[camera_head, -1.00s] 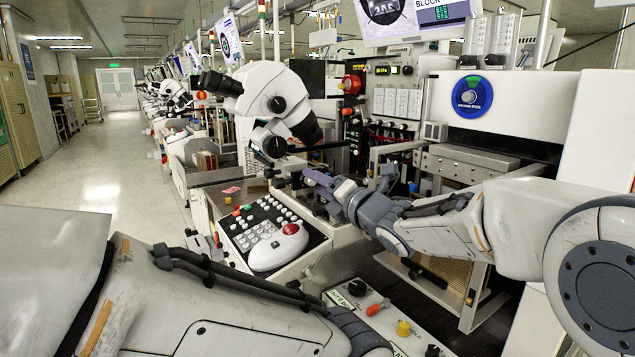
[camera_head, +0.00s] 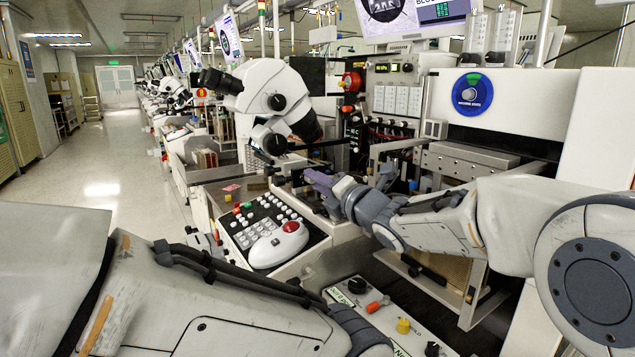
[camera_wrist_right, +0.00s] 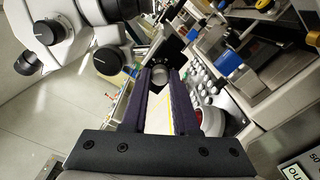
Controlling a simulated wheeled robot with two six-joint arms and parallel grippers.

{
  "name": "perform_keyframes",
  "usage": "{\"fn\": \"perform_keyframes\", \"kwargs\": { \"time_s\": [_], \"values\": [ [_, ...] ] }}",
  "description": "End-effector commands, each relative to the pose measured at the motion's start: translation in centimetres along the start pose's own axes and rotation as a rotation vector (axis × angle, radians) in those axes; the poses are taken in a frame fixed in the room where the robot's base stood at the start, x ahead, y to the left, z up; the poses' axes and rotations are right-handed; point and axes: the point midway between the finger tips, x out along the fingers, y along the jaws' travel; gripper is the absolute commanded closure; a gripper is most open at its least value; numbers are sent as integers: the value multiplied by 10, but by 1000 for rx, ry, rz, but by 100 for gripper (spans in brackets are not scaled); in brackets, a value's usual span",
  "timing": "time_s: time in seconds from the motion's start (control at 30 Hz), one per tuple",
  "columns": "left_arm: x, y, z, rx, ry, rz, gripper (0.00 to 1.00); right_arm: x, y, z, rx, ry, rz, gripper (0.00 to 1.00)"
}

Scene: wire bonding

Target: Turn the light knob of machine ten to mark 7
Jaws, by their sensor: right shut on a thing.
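My right gripper (camera_head: 312,182) reaches in from the right, its dark purple fingers pointing left below the microscope head. In the right wrist view the two fingers of the gripper (camera_wrist_right: 160,80) are around a round grey knob (camera_wrist_right: 160,75), one on each side, in front of a black square part. They are shut on this knob, which I take as the light knob. Its marks are too small to read. In the head view the knob is hidden at the fingertips. My left arm crosses the bottom of the head view, but its gripper is out of frame.
The white microscope (camera_head: 270,95) stands just above the right gripper. A keypad panel (camera_head: 255,225) with a white mouse-like device (camera_head: 279,245) lies below and left of it. A panel with coloured knobs (camera_head: 403,326) is at the bottom. An aisle runs along the left.

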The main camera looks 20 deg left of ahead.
Motion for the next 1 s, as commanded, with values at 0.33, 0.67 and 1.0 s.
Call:
{"fn": "perform_keyframes", "kwargs": {
  "time_s": [0.33,0.67,1.0],
  "values": [
    [-2,0,0,0,0,0,50,0,0,0,276,0,-2,100],
    [-10,1,0,0,0,0,50,0,0,0,591,0,-3,100],
    [-22,2,-1,0,0,0,50,0,0,0,914,-1,-4,100]
  ]
}}
